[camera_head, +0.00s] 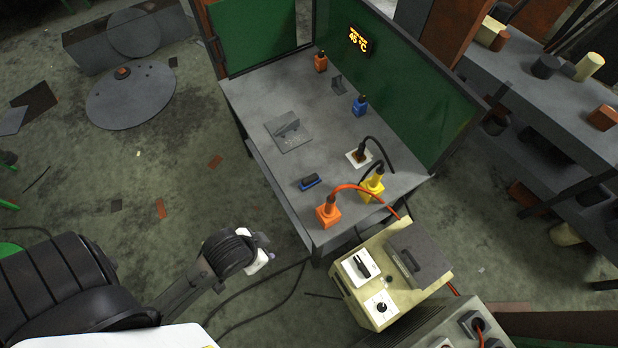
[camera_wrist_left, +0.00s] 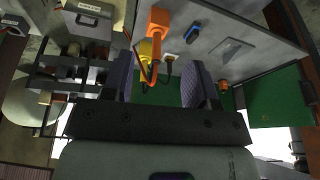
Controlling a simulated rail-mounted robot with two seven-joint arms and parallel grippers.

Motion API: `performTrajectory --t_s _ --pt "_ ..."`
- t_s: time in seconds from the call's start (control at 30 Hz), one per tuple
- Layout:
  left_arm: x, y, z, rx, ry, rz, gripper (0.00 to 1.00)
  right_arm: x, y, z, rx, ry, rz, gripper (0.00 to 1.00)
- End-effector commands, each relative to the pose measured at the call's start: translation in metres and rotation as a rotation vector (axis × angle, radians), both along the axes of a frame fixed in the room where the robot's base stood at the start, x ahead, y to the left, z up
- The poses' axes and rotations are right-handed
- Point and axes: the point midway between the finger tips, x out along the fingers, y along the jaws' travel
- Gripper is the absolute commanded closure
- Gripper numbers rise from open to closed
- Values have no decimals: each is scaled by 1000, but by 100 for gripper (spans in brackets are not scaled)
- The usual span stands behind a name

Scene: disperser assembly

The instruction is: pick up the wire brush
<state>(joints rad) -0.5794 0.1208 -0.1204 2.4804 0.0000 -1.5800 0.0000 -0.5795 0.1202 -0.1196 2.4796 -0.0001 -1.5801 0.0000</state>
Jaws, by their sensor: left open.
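The wire brush (camera_head: 310,182), a small block with a dark top and blue base, lies on the grey workbench (camera_head: 262,100) near its front edge, left of the orange plug block. It also shows in the left wrist view (camera_wrist_left: 193,33), near the top and beyond the fingers. My left gripper (camera_head: 267,248) is in front of the bench, below and left of the brush, apart from it. In the left wrist view its two fingers (camera_wrist_left: 160,82) stand apart with nothing held between them. My right gripper is in neither view.
An orange block (camera_head: 328,214) and a yellow block (camera_head: 372,190) with cables stand right of the brush. A sloped grey fixture (camera_head: 289,132) lies behind it. A beige control box (camera_head: 385,280) stands right of the gripper. Green panels back the bench.

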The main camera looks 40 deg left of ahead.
Motion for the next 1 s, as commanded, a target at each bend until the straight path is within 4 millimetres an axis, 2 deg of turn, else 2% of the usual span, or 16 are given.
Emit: performTrajectory --t_s 0.4,0.9,1.0 --pt "0 2 0 5 0 -4 47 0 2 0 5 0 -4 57" --pt "0 -2 0 -8 1 6 0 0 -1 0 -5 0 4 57" --pt "0 -2 0 -8 1 6 0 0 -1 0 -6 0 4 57"
